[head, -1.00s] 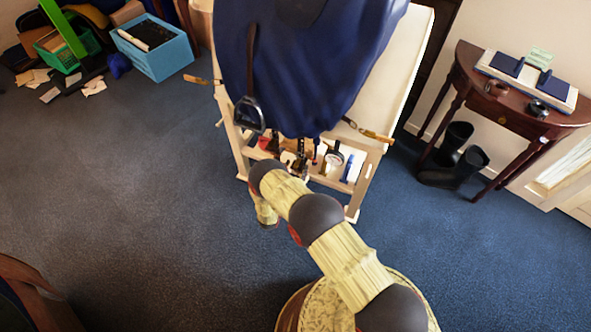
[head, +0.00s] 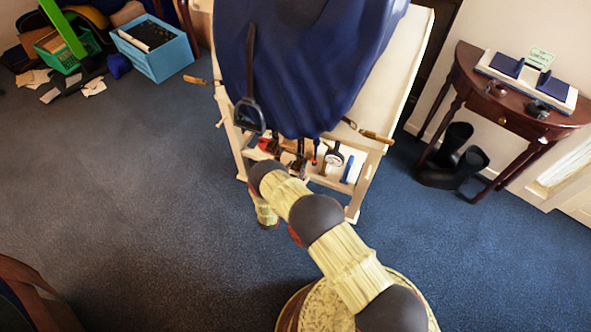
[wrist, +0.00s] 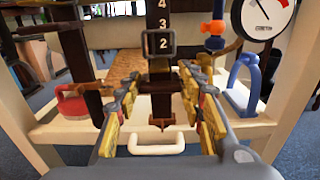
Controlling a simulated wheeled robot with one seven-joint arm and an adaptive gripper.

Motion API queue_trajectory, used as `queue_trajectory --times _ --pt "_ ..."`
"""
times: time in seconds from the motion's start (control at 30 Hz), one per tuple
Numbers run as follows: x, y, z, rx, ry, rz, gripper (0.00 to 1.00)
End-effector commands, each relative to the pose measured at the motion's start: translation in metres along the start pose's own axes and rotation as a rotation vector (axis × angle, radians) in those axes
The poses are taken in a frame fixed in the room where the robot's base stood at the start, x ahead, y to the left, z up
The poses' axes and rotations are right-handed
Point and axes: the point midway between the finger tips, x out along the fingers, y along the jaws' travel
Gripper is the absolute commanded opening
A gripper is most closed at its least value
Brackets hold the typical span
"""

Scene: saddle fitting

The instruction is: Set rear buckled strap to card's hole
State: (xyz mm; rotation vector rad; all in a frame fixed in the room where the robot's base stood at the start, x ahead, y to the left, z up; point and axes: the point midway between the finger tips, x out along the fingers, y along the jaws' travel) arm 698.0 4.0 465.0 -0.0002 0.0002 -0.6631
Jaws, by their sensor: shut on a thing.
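In the wrist view a dark strap (wrist: 162,20) printed with 4, 3 and 2 hangs in the middle. A metal buckle frame (wrist: 160,43) sits around it at the 2. The strap's lower end, with a brown crosspiece and pointed tip, hangs between the fingers. My gripper (wrist: 163,88), with yellow-padded fingers, is shut on this strap; the exact contact is hard to see. Another dark strap (wrist: 78,65) hangs to the left. The green card (head: 541,57) stands on the side table at the right in the head view; its writing is too small to read. My arm hides the gripper there.
A wooden stand (head: 405,75) carries a blue-covered saddle (head: 300,60) with a hanging stirrup (head: 249,118). A dial gauge (wrist: 262,15), a blue stirrup-shaped thing (wrist: 243,85) and a red thing (wrist: 72,100) are close around the gripper. The side table (head: 470,65) is right; carpet (head: 130,200) is clear.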

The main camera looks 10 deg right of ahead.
Motion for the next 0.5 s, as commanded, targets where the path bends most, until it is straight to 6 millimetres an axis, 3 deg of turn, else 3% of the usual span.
queue_trajectory --times 0.17,0.37,0.5 --pt "0.0 0.0 0.0 0.0 0.0 0.0 0.0" --pt "0.0 0.0 0.001 0.0 0.0 -0.001 0.0" --pt "0.0 0.0 0.022 -0.001 0.0 -0.001 0.0"
